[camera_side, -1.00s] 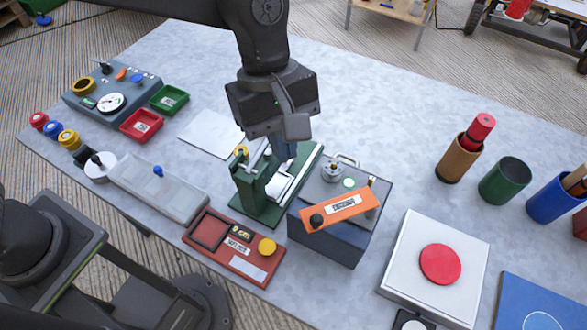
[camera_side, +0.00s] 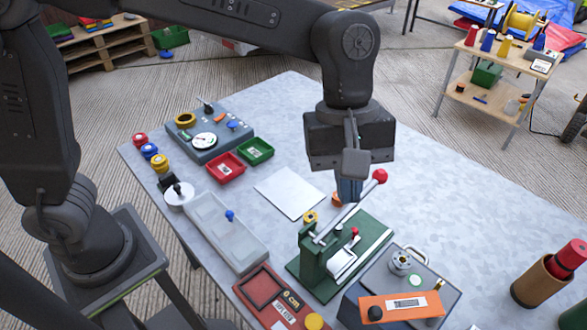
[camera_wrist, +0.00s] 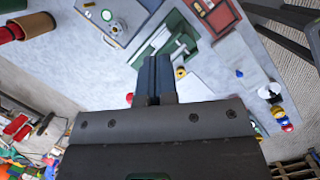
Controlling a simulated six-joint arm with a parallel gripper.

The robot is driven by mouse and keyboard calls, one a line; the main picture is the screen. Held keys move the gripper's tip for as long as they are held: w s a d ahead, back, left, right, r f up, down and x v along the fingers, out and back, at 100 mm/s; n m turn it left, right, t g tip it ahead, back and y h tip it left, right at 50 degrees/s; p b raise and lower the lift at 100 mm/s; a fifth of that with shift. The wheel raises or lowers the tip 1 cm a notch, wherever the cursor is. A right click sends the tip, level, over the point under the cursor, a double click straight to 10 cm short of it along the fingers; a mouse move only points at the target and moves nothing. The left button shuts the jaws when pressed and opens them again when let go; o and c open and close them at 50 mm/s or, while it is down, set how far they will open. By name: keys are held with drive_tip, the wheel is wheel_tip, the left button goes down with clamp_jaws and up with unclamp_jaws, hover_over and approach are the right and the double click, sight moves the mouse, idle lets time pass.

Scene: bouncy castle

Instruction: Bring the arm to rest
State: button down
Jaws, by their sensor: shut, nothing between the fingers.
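My gripper (camera_side: 349,190) hangs pointing down above the grey table (camera_side: 430,210), behind the green lever press (camera_side: 335,262). Its fingers are shut with nothing between them; they also show together in the wrist view (camera_wrist: 153,75). In the side view the press's lever with a red knob (camera_side: 380,177) stands raised just right of the fingers. A small orange piece (camera_side: 337,199) shows partly behind the fingers. I cannot tell the exact height of the fingertips above the table.
A dark box with an orange plate (camera_side: 400,304) stands right of the press. A white sheet (camera_side: 289,193), a red tray (camera_side: 225,168), a green tray (camera_side: 256,150) and a gauge panel (camera_side: 207,131) lie to the left. The table's right middle is clear.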

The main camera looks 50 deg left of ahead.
drive_tip(key=s+a+r+m+t, duration=0.2)
drive_tip(key=a+m, duration=0.1)
drive_tip(key=a, duration=0.5)
drive_tip(key=s+a+r+m+t, duration=0.1)
drive_tip(key=a+r+m+t, duration=0.1)
drive_tip(key=a, duration=0.6)
drive_tip(key=s+a+f+m+t+y, duration=0.3)
drive_tip(key=s+a+m, duration=0.2)
drive_tip(key=s+a, duration=0.2)
drive_tip(key=shift+a+f, duration=0.15)
drive_tip(key=shift+a, duration=1)
